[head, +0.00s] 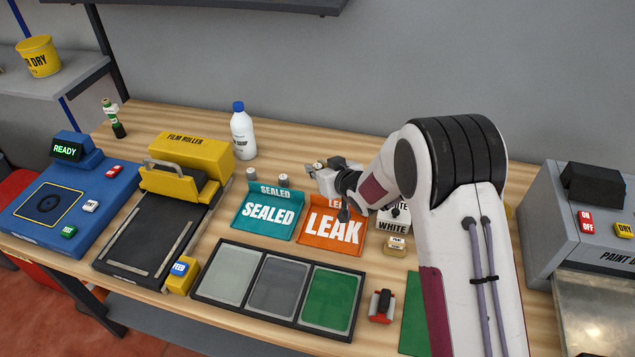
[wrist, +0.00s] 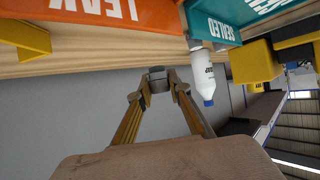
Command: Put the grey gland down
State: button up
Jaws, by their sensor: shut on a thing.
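My gripper (head: 318,170) is in the air above the back of the bench, by the back edge of the orange LEAK tray (head: 346,253). In the wrist view my gripper (wrist: 158,82) is shut on a small grey piece, the grey gland (wrist: 157,75), at its fingertips. The gland is too small to make out clearly in the head view. The teal SEALED tray (head: 285,234) is left of the LEAK tray. Two small grey-topped cylinders (head: 251,174) (head: 283,181) stand behind the SEALED tray.
A white bottle (head: 242,137) with a blue cap stands at the back. The yellow film roller (head: 190,160) is left. A three-panel tray (head: 246,310) lies in front, a small red-and-black object (head: 381,306) beside it. White boxes (head: 393,224) are partly behind my arm.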

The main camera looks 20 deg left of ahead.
aim_at(317, 192)
jog(key=shift+f, duration=0.75)
jog(key=shift+f, duration=1.85)
jog(key=shift+f, duration=0.55)
